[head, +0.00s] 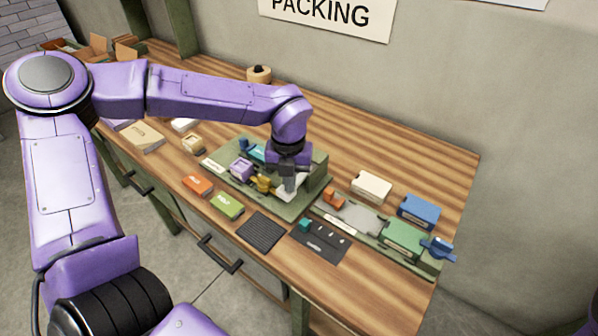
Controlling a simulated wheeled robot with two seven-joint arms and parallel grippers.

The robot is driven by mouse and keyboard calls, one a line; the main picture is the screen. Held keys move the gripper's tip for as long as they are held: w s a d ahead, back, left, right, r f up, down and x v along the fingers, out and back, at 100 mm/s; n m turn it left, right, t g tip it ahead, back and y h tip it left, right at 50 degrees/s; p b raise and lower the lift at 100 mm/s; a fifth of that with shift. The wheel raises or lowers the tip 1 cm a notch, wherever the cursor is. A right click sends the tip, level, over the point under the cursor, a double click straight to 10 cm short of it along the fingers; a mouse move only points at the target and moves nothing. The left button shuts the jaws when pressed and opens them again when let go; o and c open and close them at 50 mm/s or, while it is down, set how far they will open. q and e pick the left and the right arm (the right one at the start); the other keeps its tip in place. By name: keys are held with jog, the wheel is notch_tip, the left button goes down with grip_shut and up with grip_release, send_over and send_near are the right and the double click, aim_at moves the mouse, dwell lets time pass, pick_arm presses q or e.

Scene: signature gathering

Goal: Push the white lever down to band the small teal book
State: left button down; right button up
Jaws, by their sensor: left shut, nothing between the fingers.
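My left gripper (289,180) is shut and empty. It points down over the right part of a green banding station (290,212) on the wooden bench. A white or pale grey piece (290,184), apparently the white lever, shows right at the fingertips; I cannot tell whether they touch. A lilac block (241,168) and a yellow-brown part (262,183) sit on the station left of the gripper. A teal-blue piece (254,151) lies behind them, partly hidden; I cannot tell if it is the small teal book. My right gripper is not in view.
Orange (197,186) and green (227,205) books lie in front of the station, beside a black ribbed pad (262,232). A dark mat (325,247) holds a small teal block (304,225). A second green station (350,231) stands right, near a blue box (418,211).

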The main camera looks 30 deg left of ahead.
pick_arm(q)
jog(key=shift+f+b, duration=0.65)
jog(key=shift+f, duration=0.45)
dwell(0.3)
notch_tip(320, 180, up, 9)
jog(key=p, duration=0.8)
jog(key=shift+r, duration=0.1)
